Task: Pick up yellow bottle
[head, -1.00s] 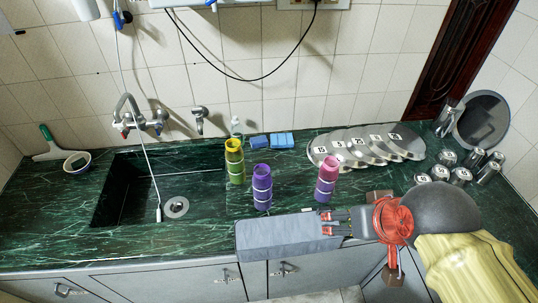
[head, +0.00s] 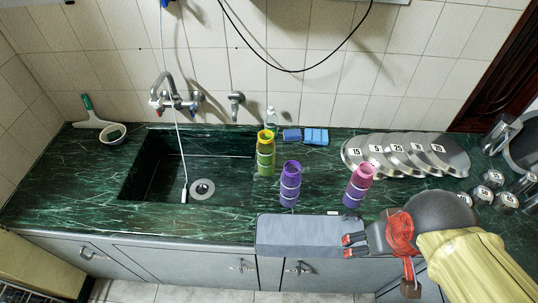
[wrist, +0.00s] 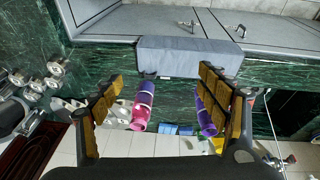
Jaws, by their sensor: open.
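The yellow bottle (head: 265,153) stands upright on the green counter at the right edge of the sink in the head view. A purple bottle (head: 290,184) stands in front and right of it, and a pink bottle (head: 358,186) farther right. My gripper (head: 345,246) is open and empty near the counter's front edge, apart from the yellow bottle and to its right. In the wrist view, which is upside down, its fingers (wrist: 162,84) are spread. The pink bottle (wrist: 142,106) and purple bottle (wrist: 205,118) show beyond them; the yellow bottle (wrist: 217,144) is mostly hidden.
A grey padded block (head: 298,237) lies at the counter's front edge beside my gripper. The sink (head: 150,178) is left of the bottles. Blue sponges (head: 316,136) lie behind; numbered discs (head: 358,153) and metal canisters (head: 482,193) stand right. A hose (head: 183,150) hangs into the sink.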

